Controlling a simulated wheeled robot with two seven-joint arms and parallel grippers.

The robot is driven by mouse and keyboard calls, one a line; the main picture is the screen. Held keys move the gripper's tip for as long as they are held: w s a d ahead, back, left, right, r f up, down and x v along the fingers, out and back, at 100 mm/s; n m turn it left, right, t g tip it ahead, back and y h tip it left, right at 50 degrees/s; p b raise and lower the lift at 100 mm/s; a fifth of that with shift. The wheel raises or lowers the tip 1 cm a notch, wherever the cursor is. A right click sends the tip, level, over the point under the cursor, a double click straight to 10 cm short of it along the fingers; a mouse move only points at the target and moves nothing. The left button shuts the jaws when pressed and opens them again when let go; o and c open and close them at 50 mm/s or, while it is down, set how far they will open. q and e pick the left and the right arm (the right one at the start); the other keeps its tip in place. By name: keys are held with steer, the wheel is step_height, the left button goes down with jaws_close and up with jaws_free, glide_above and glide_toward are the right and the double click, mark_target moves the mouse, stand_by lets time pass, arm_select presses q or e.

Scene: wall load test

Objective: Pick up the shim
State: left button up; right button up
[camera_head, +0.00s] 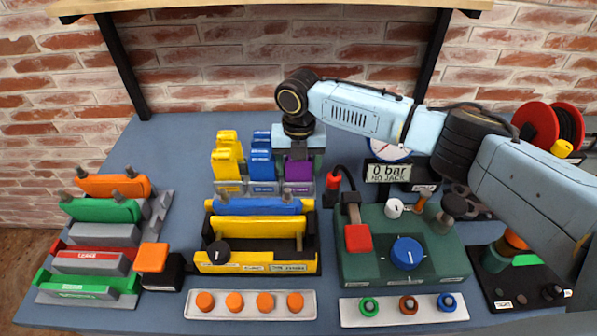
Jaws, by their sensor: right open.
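My right arm reaches in from the right, and its gripper (298,152) points down at the back middle of the table. It is open, just above or around a purple block (298,171) in a rack; I cannot tell whether the fingers touch it. Yellow blocks (227,155) and blue blocks (261,157) stand in the same rack, left of the purple one, with small labels along the front. Which block is the shim is not readable. The gripper hides the back of the purple block's slot. My left gripper is not in view.
A yellow fixture (258,262) stands in front of the rack, with a tray of orange knobs (250,305) before it. A green panel (400,245) with a blue knob is to the right, near a "0 bar" gauge (388,172). Coloured blocks (95,262) fill the left.

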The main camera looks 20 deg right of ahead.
steer(key=shift+c, duration=0.4)
steer(key=c, duration=0.8)
steer(key=shift+o, duration=0.2)
steer(key=shift+r, duration=0.15)
